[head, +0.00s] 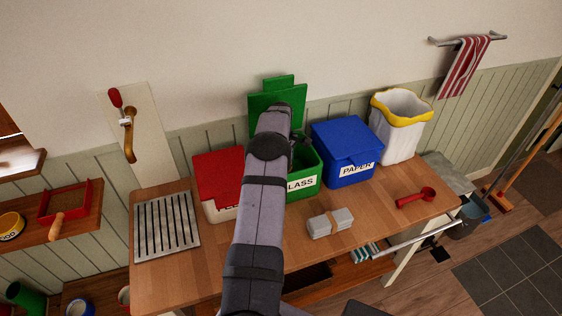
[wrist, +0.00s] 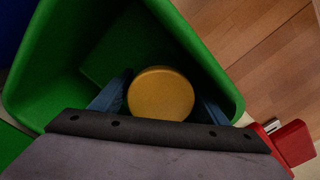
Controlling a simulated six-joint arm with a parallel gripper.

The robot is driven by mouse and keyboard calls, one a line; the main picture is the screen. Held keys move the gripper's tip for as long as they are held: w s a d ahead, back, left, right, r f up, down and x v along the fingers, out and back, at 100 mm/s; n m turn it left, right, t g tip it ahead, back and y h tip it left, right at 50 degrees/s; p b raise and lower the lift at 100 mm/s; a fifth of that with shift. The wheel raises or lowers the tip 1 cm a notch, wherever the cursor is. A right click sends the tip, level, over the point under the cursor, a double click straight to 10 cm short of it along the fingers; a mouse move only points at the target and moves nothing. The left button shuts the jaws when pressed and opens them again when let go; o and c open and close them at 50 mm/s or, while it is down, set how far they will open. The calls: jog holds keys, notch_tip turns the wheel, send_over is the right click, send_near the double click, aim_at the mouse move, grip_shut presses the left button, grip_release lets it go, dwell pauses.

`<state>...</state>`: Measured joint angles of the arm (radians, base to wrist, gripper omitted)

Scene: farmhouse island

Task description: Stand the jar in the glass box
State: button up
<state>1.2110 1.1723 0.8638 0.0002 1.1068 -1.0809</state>
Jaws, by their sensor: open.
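The glass box (head: 308,178) is a green bin labelled GLASS with its lid raised at the back. It also fills much of the wrist view (wrist: 45,85). The jar (wrist: 161,95) shows only as a round golden-yellow lid inside the box opening; its body and base are hidden, so I cannot tell whether it rests on the bottom. My gripper (wrist: 162,88) is open and reaches into the box, with one blue-grey finger on each side of the jar lid. In the head view my arm hides the jar and most of the gripper.
A red-lidded bin (head: 219,175) stands left of the glass box, and a blue PAPER bin (head: 343,150) stands right. Beyond it is a white bin with a yellow rim (head: 398,140).

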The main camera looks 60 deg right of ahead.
notch_tip(320, 180, up, 12)
jog(key=b, duration=0.3)
jog(key=shift+f, duration=0.2)
jog(key=shift+r, duration=0.2)
jog(key=shift+w, duration=0.1)
jog(key=w+a, duration=0.3)
jog(key=w+a+r, duration=0.1)
jog(key=w+a, duration=0.7)
jog(key=shift+a+r, duration=0.2)
jog(key=shift+r, duration=0.05)
jog(key=w+a+n, duration=0.1)
jog(key=w+a, duration=0.1)
jog(key=a, duration=1.1)
jog(key=w+a, duration=0.2)
jog(key=a, duration=1)
jog(key=s+a+f, duration=0.2)
jog(key=s+a, duration=0.4)
jog(key=a, duration=0.2)
jog(key=s+a+f, duration=0.3)
jog(key=s+a, duration=0.4)
jog(key=a, duration=0.2)
jog(key=shift+s+a+f, duration=0.15)
jog(key=shift+s+f, duration=0.05)
